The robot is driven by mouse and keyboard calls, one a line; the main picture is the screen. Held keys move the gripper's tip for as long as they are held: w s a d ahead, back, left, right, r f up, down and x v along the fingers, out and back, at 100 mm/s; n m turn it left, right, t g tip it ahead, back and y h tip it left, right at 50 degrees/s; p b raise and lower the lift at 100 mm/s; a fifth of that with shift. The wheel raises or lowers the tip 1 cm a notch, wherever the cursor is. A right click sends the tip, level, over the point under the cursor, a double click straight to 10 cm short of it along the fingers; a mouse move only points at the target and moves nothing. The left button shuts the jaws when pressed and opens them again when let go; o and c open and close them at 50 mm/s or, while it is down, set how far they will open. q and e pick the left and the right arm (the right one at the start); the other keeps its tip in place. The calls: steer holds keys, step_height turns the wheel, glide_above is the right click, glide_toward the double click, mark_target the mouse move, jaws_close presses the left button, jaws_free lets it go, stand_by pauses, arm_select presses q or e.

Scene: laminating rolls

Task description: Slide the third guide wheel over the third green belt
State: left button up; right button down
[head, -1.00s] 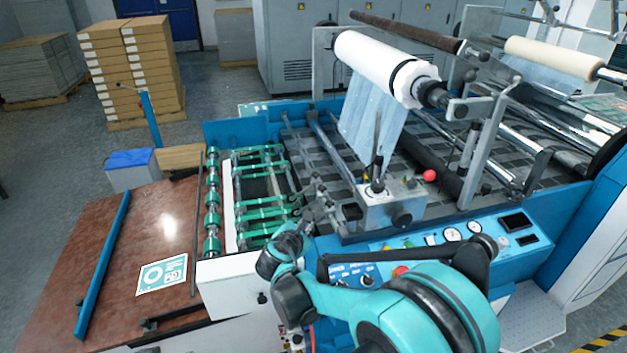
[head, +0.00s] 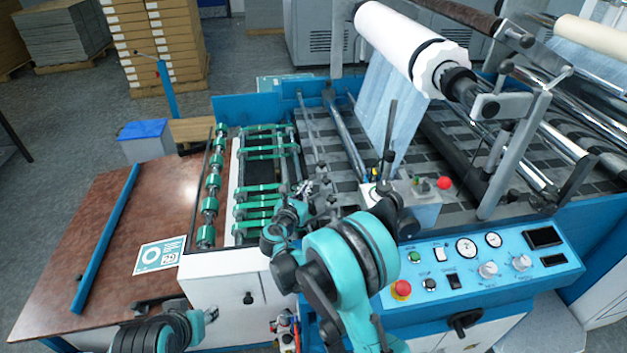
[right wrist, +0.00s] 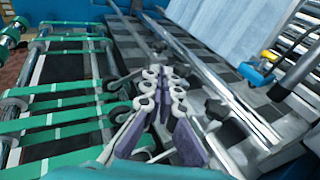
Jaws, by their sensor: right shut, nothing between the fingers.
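Several green belts (head: 258,205) run side by side across the feed bed at the machine's left end; they also show in the right wrist view (right wrist: 55,118). Small dark wheels on arms (right wrist: 118,84), which look like the guide wheels, sit along the belts' right ends. I cannot tell which wheel or belt is the third. My right gripper (head: 303,190) is over the right side of the belts, near these wheels. In the right wrist view its fingers (right wrist: 165,80) are shut and empty.
A shaft with green rollers (head: 210,204) lies left of the belts. A metal bar (head: 345,140) crosses the bed at the right. A grey box with a red knob (head: 444,183) and the control panel (head: 480,255) stand close to my right arm. The brown table (head: 110,230) is mostly clear.

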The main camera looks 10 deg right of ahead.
mark_target(321, 165)
steer(key=b+x, duration=0.2)
steer(key=x, duration=1)
steer(key=shift+w+d+b, duration=0.1)
steer(key=shift+b, duration=0.3)
steer(key=w, duration=0.4)
steer(key=shift+w, duration=0.3)
